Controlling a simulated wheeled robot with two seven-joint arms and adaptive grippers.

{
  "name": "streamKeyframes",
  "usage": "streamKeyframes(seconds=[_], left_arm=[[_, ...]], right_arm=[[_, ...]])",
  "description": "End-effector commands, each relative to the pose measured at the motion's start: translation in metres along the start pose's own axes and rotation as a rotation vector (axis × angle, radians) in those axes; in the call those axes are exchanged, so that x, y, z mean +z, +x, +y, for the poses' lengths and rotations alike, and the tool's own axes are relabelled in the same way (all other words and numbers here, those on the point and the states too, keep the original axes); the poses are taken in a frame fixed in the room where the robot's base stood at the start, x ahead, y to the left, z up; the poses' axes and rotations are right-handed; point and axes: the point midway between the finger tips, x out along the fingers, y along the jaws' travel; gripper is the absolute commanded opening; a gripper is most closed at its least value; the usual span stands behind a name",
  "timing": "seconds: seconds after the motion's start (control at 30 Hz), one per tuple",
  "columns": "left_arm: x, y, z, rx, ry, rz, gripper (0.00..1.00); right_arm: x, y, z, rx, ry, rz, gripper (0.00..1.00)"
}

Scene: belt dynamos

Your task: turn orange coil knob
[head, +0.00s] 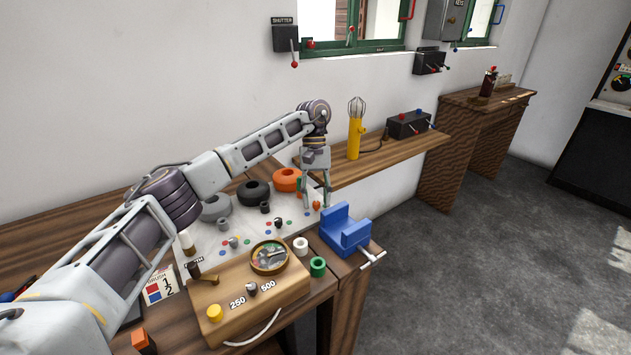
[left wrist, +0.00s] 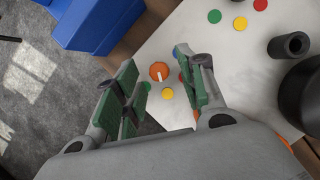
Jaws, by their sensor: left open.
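The orange coil knob (head: 316,206) is a small round knob on the white board, in front of the orange ring coil (head: 286,180). In the left wrist view the knob (left wrist: 159,72) shows from above with a white pointer line. My left gripper (head: 316,198) points down over the knob, its fingers apart and empty. In the left wrist view the green-padded fingers (left wrist: 157,68) stand on either side of the knob, with gaps visible. I cannot tell how far above the board the tips are. My right gripper is not in view.
A blue vise (head: 345,229) stands right of the board at the table corner. Grey (head: 215,207) and black (head: 253,193) ring coils line the board's back. A wooden meter box (head: 245,295) is in front.

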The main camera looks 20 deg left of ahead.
Motion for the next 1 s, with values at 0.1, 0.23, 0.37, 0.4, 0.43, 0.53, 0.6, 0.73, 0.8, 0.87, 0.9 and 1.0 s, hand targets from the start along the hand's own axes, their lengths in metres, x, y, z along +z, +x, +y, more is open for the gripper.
streamKeyframes(seconds=[0.1, 0.23, 0.37, 0.4, 0.43, 0.53, 0.6, 0.73, 0.8, 0.87, 0.9, 1.0], left_arm=[[0.0, -0.006, 0.0, 0.0, -0.001, 0.001, 0.4], [0.0, -0.017, 0.001, 0.0, 0.0, 0.001, 0.4], [0.0, -0.029, 0.001, 0.0, 0.001, 0.001, 0.4], [0.0, -0.032, 0.001, 0.0, 0.001, 0.001, 0.4], [0.0, -0.034, 0.001, 0.0, 0.0, 0.001, 0.4], [0.0, -0.043, 0.0, 0.0, -0.001, 0.001, 0.4], [0.0, -0.049, 0.0, 0.001, -0.001, 0.003, 0.4], [0.0, -0.058, 0.001, 0.0, 0.001, 0.001, 0.4], [0.0, -0.063, 0.001, -0.001, 0.0, 0.002, 0.4], [0.0, -0.068, 0.001, 0.0, 0.0, 0.002, 0.4], [0.0, -0.071, 0.0, 0.0, 0.0, 0.002, 0.4], [0.0, -0.078, 0.0, 0.0, 0.0, 0.001, 0.4]], right_arm=[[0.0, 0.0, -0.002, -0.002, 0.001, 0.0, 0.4], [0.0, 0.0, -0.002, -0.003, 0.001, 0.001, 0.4], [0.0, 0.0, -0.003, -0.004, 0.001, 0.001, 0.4], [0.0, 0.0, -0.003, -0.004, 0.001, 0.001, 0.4], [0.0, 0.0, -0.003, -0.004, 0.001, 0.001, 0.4], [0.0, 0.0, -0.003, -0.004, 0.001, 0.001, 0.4], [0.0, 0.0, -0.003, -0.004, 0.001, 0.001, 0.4], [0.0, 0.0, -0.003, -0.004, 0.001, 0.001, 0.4], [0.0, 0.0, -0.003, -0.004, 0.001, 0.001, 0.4], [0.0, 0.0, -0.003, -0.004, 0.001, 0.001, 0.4], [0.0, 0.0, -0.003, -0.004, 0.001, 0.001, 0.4], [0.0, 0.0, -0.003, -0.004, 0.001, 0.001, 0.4]])
